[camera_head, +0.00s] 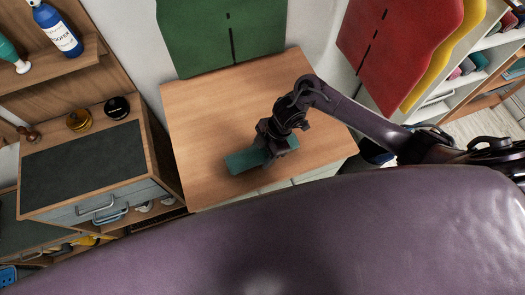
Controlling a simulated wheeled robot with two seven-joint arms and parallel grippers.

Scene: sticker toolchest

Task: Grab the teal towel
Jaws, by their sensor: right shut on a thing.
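The teal towel (246,161) is a flat, folded strip on the wooden cabinet top (205,115), near its front edge. My right gripper (270,147) comes down on it from above, around its middle, and is shut on it. The fingertips are largely hidden by the wrist and the towel. One end of the towel sticks out to the left of the gripper and a shorter end to the right. I cannot tell whether the towel is lifted off the wood. My left gripper is not in view.
A lower cabinet with a dark mat (85,165) stands at the left, with yellow and black round items at its back. A blue bottle (57,30) stands on a shelf above. Green (215,35) and red (395,40) panels stand behind. The wooden top is otherwise clear.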

